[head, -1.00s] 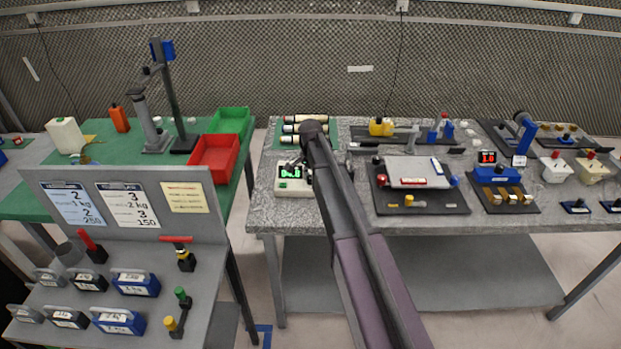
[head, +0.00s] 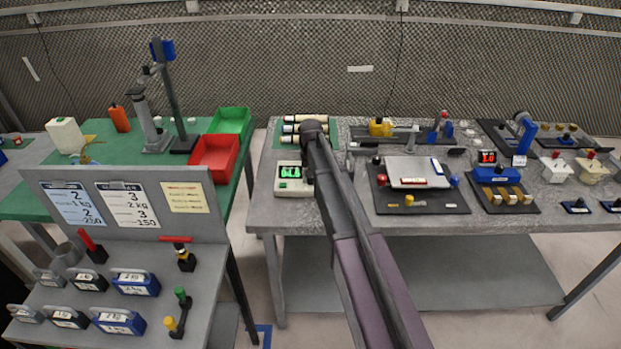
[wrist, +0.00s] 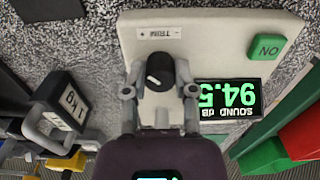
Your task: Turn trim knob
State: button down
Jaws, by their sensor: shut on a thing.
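The trim knob (wrist: 160,72) is a black round knob with a white pointer mark, on a cream panel (wrist: 205,50) with a label reading TRIM beside it. My gripper (wrist: 160,90) has one finger on each side of the knob and is shut on it. The panel's green display (wrist: 229,98) reads about 94.5 with the words SOUND dB, upside down in the wrist view. A green ON button (wrist: 266,47) is on the same panel. In the head view the panel (head: 291,188) stands on the grey bench, and my arm hides the knob.
A 1 kg weight (wrist: 65,103) stands beside the panel in the wrist view. A red bin (head: 216,155) and a green bin (head: 231,121) sit on the green table to the left. A black board with a grey plate (head: 420,170) lies to the right.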

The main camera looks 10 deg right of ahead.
jog(key=n, duration=1.3)
jog(key=shift+s, duration=0.1)
dwell(0.4)
jog(key=shift+c, duration=2.1)
grip_release()
